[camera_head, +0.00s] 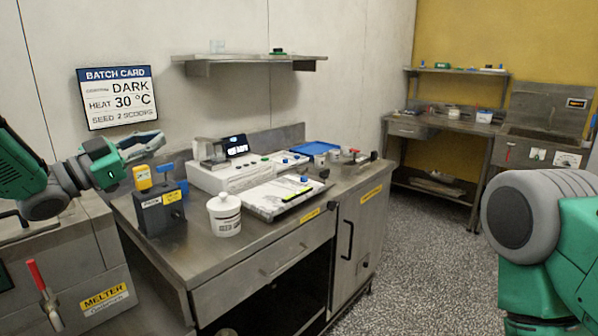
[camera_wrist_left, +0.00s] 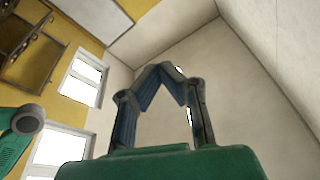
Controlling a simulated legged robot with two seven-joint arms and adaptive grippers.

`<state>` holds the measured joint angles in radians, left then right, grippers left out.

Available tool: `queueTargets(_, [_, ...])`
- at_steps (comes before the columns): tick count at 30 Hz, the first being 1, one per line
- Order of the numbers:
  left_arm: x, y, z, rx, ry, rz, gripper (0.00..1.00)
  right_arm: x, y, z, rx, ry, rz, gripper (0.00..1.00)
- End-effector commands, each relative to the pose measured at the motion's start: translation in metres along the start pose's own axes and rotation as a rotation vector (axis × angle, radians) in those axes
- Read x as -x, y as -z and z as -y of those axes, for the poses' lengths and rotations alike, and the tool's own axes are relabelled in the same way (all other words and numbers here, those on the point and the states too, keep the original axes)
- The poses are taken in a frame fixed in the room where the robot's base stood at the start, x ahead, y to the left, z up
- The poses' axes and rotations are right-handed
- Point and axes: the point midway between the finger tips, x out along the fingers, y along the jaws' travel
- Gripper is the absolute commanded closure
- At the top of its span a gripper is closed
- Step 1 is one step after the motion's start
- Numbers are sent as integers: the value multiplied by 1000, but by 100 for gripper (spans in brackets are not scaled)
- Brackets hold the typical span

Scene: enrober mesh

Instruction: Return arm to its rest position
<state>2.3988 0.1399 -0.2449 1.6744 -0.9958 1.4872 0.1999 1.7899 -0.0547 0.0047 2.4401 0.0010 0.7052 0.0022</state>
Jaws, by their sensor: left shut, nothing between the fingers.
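My left gripper (camera_head: 148,141) shows in the head view at the left, raised in the air above the left end of the steel workbench (camera_head: 190,262). Its fingers are shut with nothing between them. In the left wrist view the gripper (camera_wrist_left: 162,72) shows its fingertips meeting, with bare wall behind them. My right arm fills the right edge of the head view, and its gripper is out of frame.
Near the left gripper stands a grey box (camera_head: 160,212) with yellow and blue handles. A white lidded tub (camera_head: 225,215), a white machine (camera_head: 235,172) and a blue tray (camera_head: 314,149) are on the bench. The melter (camera_head: 75,265) is front left. A shelf (camera_head: 250,59) hangs above.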

Motion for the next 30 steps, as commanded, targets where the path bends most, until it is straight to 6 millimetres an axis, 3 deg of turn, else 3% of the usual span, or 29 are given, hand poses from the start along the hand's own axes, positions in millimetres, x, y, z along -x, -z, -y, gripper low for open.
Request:
queueTargets(8, [18,-76,-40,117,88,154,100,-13,-1,0,0,0,1,60])
queueTargets(14, [51,-166,-95,251,172,362,100,-27,-2,0,0,0,2,60])
queueTargets(18, [98,-239,-159,371,237,581,100,-39,-3,0,0,0,2,60])
queueTargets(21, [139,-281,-209,452,273,747,100,-48,-3,0,0,0,2,60])
queueTargets(25, [199,-323,-277,547,305,971,100,-59,-4,0,0,0,2,60])
queueTargets(30, [288,-351,-369,661,324,1278,100,-73,-5,1,0,0,2,60])
